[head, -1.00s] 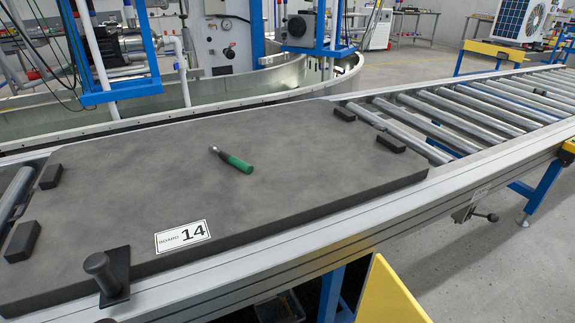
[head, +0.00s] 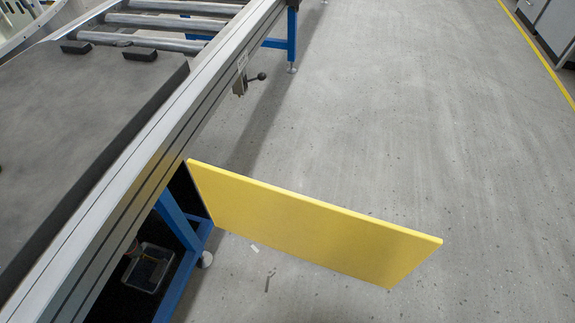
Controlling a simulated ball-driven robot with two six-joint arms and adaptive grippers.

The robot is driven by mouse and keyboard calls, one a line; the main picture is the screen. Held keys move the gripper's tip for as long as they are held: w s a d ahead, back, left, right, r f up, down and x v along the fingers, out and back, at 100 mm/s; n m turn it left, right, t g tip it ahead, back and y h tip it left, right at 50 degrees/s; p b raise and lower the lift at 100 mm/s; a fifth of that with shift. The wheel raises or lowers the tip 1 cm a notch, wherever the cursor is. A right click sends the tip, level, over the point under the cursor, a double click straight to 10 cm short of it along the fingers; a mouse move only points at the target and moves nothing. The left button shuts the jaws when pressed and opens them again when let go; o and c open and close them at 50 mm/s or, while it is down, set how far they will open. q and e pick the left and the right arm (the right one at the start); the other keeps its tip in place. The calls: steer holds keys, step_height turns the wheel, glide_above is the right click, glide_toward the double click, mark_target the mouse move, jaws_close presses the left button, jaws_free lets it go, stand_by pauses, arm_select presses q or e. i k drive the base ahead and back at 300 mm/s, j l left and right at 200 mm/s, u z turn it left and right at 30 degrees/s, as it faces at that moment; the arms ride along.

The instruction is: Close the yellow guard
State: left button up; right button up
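The yellow guard (head: 310,228) is a flat upright panel in the lower middle of the head view. Its left edge meets the side of the roller conveyor (head: 150,165), and the panel stands out from it over the floor. It is swung open, at a wide angle to the conveyor's side. Neither of my grippers shows in the head view.
A dark board (head: 70,125) lies on the conveyor at the left. A lever (head: 250,82) sticks out from the conveyor's side beyond the guard. A bin (head: 148,268) sits under the conveyor by a blue leg (head: 178,218). Open grey floor (head: 400,110) lies to the right.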

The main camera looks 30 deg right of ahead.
mark_target(365, 249)
steer(key=k+l+u, duration=0.45)
steer(key=k+l, duration=0.6)
steer(key=k+l+u, duration=0.2)
steer(key=l, duration=0.15)
steer(key=l+u, duration=0.15)
steer(key=l, duration=0.2)
steer(key=k+l+u, duration=0.2)
steer(key=l, duration=0.15)
steer(key=k+l+u, duration=0.2)
steer(key=i+l+u, duration=0.1)
steer(key=l+u, duration=0.25)
steer(key=l, duration=0.55)
steer(key=l+u, duration=0.35)
steer(key=l, duration=0.6)
steer(key=i+l+u, duration=0.1)
steer(key=l, duration=0.2)
steer(key=i+l, duration=0.15)
steer(key=l, duration=0.15)
steer(key=i+l+u, duration=0.15)
steer(key=k+l, duration=0.05)
steer(key=l, duration=0.05)
